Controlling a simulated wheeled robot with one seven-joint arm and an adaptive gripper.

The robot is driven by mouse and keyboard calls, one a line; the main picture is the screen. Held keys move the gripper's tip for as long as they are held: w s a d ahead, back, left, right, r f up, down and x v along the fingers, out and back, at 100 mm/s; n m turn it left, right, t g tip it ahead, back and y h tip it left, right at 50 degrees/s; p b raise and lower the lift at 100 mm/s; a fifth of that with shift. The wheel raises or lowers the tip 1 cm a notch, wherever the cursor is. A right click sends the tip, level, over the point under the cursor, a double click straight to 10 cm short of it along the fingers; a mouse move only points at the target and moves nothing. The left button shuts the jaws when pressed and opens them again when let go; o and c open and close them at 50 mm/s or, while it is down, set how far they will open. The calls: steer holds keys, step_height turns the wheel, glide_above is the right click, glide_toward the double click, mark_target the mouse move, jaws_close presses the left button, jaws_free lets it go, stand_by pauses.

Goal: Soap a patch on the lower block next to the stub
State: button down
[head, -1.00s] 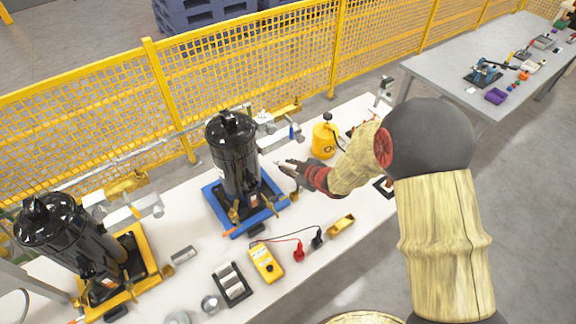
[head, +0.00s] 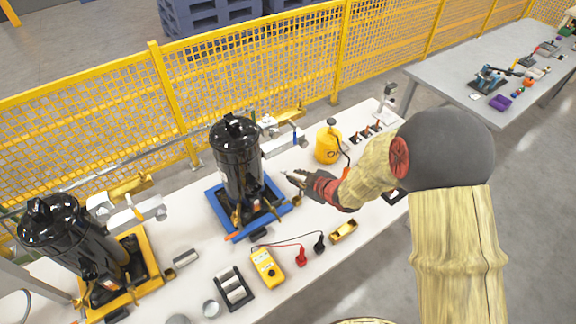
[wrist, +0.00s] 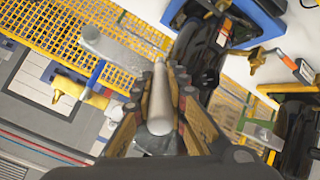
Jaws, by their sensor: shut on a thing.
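My gripper (head: 297,179) is at the right side of the black compressor (head: 237,155) on the blue base. In the wrist view, my gripper (wrist: 160,100) is shut on a pale grey, round-ended cylinder (wrist: 159,112), whose kind I cannot tell. A long grey block (wrist: 118,50) with a blue handle (wrist: 96,75) and a brass fitting (wrist: 68,86) lies beyond the fingers, to the left. In the head view, a grey block (head: 276,147) stands behind and right of the compressor, apart from my gripper. I cannot make out the stub or which block is the lower one.
A yellow canister (head: 328,146) stands close behind my gripper. A second black compressor (head: 65,240) on a yellow base is at the left. A yellow meter (head: 266,267), a black rack (head: 235,288) and a brass tray (head: 344,231) lie in front. A yellow fence (head: 250,85) runs behind the table.

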steer(key=shift+w, duration=0.1)
steer(key=shift+w+a+b, duration=0.15)
steer(key=shift+w+a, duration=0.55)
steer(key=shift+w, duration=0.35)
steer(key=shift+w+a+b, duration=0.15)
steer(key=shift+w+a, duration=0.6)
steer(key=shift+w, duration=0.25)
steer(key=shift+w+a+b, duration=0.15)
steer(key=shift+w+a, duration=0.55)
steer(key=shift+w, duration=0.35)
steer(key=shift+w+a, duration=0.45)
steer(key=shift+w, duration=0.15)
steer(key=shift+w+d+p, duration=1.4)
steer(key=shift+w+d, duration=0.55)
steer(key=shift+d, duration=0.9)
steer(key=shift+s+a+b, duration=0.55)
steer(key=shift+s+a, duration=0.1)
steer(key=shift+a, duration=0.3)
steer(key=shift+s+a+b, duration=0.55)
steer(key=shift+s+a, duration=0.15)
steer(key=shift+a, duration=0.25)
steer(key=shift+s+a+b, duration=0.55)
steer(key=shift+s+a, duration=0.1)
steer(key=shift+a, duration=0.3)
